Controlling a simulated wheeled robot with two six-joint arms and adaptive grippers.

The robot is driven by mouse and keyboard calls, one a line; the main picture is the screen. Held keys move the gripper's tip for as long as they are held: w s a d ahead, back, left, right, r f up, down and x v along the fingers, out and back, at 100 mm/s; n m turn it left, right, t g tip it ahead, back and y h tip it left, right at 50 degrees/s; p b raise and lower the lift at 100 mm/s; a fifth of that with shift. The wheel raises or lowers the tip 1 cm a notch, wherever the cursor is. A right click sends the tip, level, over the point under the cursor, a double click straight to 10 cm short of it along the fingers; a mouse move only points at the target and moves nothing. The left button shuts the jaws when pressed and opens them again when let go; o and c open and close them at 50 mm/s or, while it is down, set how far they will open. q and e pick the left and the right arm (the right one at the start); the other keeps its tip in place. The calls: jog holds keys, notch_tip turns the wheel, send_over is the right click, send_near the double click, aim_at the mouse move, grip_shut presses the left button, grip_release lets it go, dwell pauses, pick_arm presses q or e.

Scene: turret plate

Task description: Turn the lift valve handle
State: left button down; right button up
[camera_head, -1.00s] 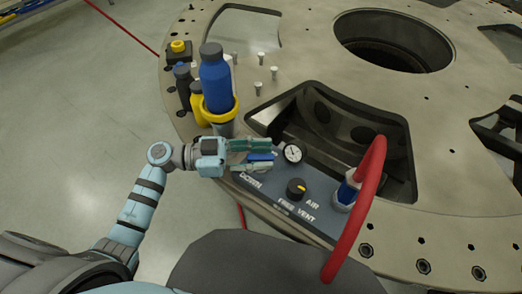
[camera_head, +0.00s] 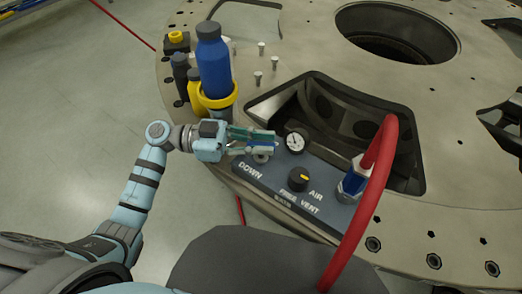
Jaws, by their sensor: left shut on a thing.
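The blue lift valve handle (camera_head: 260,143) is on the grey control panel (camera_head: 270,184), left of the pressure gauge and above the word DOWN. My left gripper (camera_head: 266,143) comes in from the left and is shut on the handle, its green-padded fingers on both sides of it. The fingers hide most of the handle. A round grey valve part (camera_head: 261,158) shows just below the fingers. My right gripper is not in view.
A round gauge (camera_head: 296,142) and a black knob (camera_head: 299,179) with a yellow mark are close to the right. A blue bottle (camera_head: 213,64) stands in a yellow ring (camera_head: 220,100) behind my left wrist.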

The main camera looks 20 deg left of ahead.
pick_arm(q)
jog(key=c, duration=1.6)
grip_release()
jog(key=shift+o, duration=0.2)
jog(key=a, duration=0.4)
jog(key=s+a, duration=0.1)
jog(key=a, duration=0.7)
jog(key=shift+s, duration=0.4)
